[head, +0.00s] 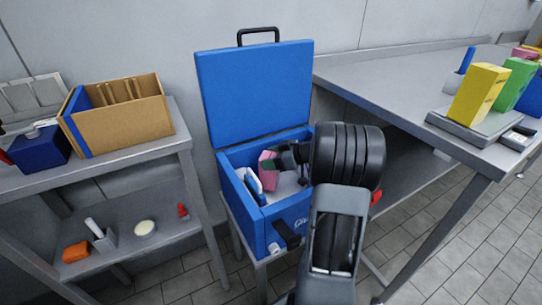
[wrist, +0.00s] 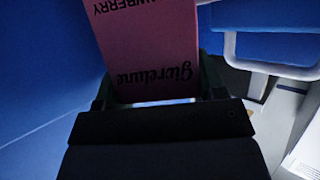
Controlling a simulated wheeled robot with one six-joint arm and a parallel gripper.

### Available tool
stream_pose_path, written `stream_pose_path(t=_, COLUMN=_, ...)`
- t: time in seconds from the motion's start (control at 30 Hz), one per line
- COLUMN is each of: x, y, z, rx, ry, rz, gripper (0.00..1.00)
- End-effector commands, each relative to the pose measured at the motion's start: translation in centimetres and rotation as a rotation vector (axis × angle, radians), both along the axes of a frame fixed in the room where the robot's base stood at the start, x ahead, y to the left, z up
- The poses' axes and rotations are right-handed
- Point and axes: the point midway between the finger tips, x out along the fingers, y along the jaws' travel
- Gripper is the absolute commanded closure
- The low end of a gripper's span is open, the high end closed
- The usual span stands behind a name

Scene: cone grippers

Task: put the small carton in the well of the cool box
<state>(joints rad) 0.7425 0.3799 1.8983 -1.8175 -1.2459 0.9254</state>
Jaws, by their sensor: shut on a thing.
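The small carton (head: 267,170) is pink, and in the head view it is inside the open blue cool box (head: 232,187), near the left back. My gripper (head: 279,160) reaches into the box from the right and is shut on the carton. In the wrist view the carton (wrist: 150,45) stands between the fingers of my gripper (wrist: 158,92), with dark lettering on its face. The blue wall of the box (wrist: 40,70) is close beside it on the left. The carton's lower end is hidden, so I cannot tell whether it touches the floor of the box.
The raised lid (head: 255,95) stands behind the box. White items (head: 253,183) lie at the left inside it. A metal table (head: 400,85) with yellow and green cartons is at the right. A shelf with a cardboard box (head: 120,125) is at the left.

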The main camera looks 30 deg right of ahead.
Motion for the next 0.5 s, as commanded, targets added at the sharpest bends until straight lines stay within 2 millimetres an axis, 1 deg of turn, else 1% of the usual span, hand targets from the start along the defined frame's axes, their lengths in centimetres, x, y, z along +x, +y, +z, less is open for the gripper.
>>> stream_pose_path(t=0.17, x=0.01, y=0.01, z=-0.24, rx=0.000, ry=-0.001, rz=-0.001, gripper=0.79)
stream_pose_path(t=0.2, x=-0.01, y=0.01, z=-0.29, rx=0.000, ry=0.000, rz=0.000, gripper=0.35)
stream_pose_path(t=0.43, x=-0.01, y=0.00, z=-0.28, rx=0.000, ry=0.000, rz=0.000, gripper=0.14)
stream_pose_path(t=0.47, x=-0.01, y=0.01, z=-0.27, rx=0.000, ry=0.000, rz=0.000, gripper=0.11)
stream_pose_path(t=0.5, x=-0.01, y=0.01, z=-0.27, rx=0.000, ry=0.000, rz=0.000, gripper=0.11)
